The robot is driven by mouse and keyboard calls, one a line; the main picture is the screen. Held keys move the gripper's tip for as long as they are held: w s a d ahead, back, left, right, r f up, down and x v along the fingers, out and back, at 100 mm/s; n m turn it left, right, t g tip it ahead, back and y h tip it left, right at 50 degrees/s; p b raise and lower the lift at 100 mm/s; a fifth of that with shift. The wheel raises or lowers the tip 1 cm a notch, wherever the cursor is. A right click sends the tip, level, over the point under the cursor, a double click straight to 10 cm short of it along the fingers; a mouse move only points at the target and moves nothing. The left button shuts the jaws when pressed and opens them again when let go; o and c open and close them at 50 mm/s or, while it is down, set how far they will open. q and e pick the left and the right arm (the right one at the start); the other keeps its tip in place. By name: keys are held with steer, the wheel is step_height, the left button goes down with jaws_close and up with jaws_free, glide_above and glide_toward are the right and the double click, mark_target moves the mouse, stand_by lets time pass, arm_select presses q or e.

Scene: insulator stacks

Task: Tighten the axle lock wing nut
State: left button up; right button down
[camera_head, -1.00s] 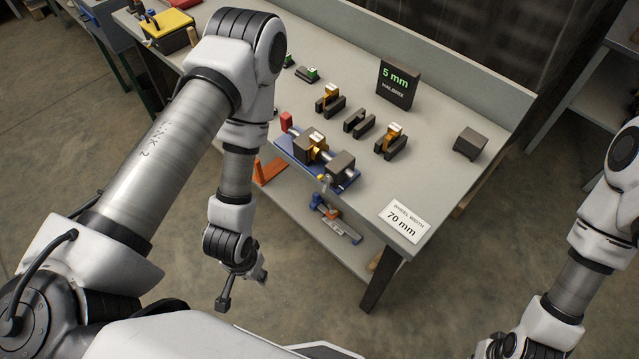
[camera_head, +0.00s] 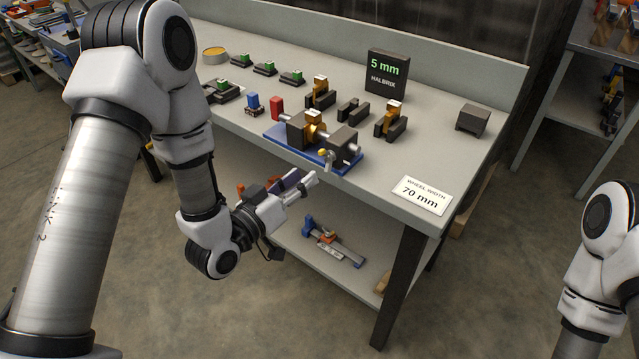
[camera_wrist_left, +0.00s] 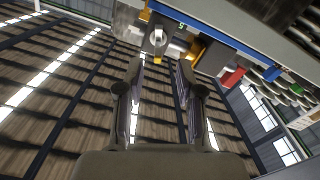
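The axle fixture has a blue base (camera_head: 278,136), dark blocks, a brass-coloured wheel part (camera_head: 313,128) and a silver axle, at the table's front edge. A small silver and yellow piece, apparently the wing nut (camera_head: 326,157), sticks out from its front. In the left wrist view the wing nut (camera_wrist_left: 158,38) shows as a pale round end, ahead of and between the fingers. My left gripper (camera_head: 306,181) is below and in front of it, apart from it, pointing toward the fixture. In the left wrist view the gripper (camera_wrist_left: 158,78) is open and empty. My right gripper is out of view.
The table (camera_head: 385,180) carries dark V-blocks, a red block (camera_head: 277,106), a blue piece (camera_head: 252,104), a "5 mm" sign (camera_head: 387,78) and a "70 mm" card (camera_head: 421,195). A blue clamp-like tool (camera_head: 333,243) lies on the lower shelf.

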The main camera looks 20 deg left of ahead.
mark_target(322, 161)
arm_select(q)
steer(key=x, duration=0.7)
steer(key=shift+r, duration=0.1)
steer(key=shift+s+r, duration=0.1)
jaws_close()
